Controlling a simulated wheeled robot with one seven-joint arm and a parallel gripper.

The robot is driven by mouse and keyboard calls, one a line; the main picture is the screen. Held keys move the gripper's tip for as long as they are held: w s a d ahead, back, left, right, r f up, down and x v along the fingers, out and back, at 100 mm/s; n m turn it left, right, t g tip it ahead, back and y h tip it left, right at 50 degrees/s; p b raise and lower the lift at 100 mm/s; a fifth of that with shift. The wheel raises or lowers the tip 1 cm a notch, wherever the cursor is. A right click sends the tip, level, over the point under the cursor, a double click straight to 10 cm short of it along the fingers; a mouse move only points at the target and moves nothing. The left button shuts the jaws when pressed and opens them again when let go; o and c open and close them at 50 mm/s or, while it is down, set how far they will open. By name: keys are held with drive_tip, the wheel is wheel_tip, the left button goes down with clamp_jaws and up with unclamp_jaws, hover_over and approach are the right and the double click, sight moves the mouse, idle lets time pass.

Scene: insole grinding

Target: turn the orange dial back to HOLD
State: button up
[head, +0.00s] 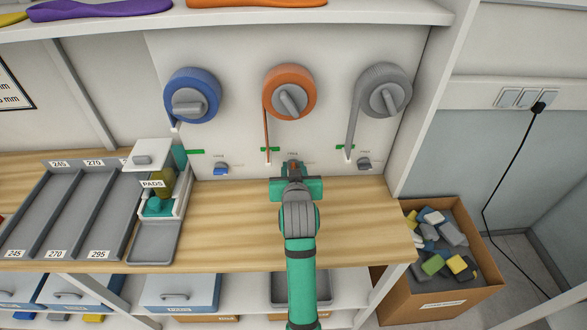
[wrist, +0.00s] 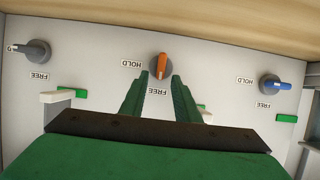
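The orange dial (wrist: 161,66) is on the white panel in the wrist view, a grey round base with an orange bar knob. The bar stands upright in that view, in line with the FREE label below it; the HOLD label is to its left. My gripper (wrist: 160,77) is open, its two green fingers apart and empty. Its fingertips point at the dial, one toward each side and just below it; I cannot tell whether they touch. In the head view, my gripper (head: 294,174) is at the panel and partly hides the orange dial (head: 293,163).
A grey dial (wrist: 37,50) and a blue dial (wrist: 270,85) flank it, both bars roughly level. Blue, orange (head: 290,92) and grey reels hang above, with strips running down. A pads box (head: 152,155) and sorting tray stand left; a carton (head: 440,308) of blocks stands right.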

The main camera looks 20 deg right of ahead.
sight(298, 167)
clamp_jaws()
drive_tip(key=shift+d, duration=0.1)
drive_tip(key=shift+s+d+f+m+y, duration=0.1)
drive_tip(key=shift+d+m+y, duration=0.25)
drive_tip(key=shift+m+y, duration=0.55)
drive_tip(key=m, duration=0.1)
drive_tip(key=m+t+y, duration=0.1)
drive_tip(key=shift+s+d+f+m, duration=0.15)
drive_tip(key=shift+d+f+m, duration=0.05)
drive_tip(key=shift+d+m, duration=0.2)
drive_tip(key=m+y, duration=0.1)
drive_tip(key=f+m+t, duration=0.1)
drive_tip(key=m, duration=0.1)
drive_tip(key=shift+s+d+t+y, duration=0.1)
drive_tip(key=shift+d+t+y, duration=0.2)
drive_tip(key=shift+d+y, duration=0.1)
drive_tip(key=shift+s+d+f+m+t+y, duration=0.1)
drive_tip(key=shift+f+m+t+y, duration=0.15)
drive_tip(key=shift+m, duration=0.5)
drive_tip(key=shift+w+d+f+m+t+y, duration=0.15)
drive_tip(key=shift+m+t, duration=0.2)
drive_tip(key=shift+m, duration=0.35)
drive_tip(key=shift+s+f+m+t+y, duration=0.1)
drive_tip(key=shift+s+f+m+t, duration=0.15)
drive_tip(key=shift+m, duration=0.5)
drive_tip(key=shift+w, duration=0.15)
unclamp_jaws()
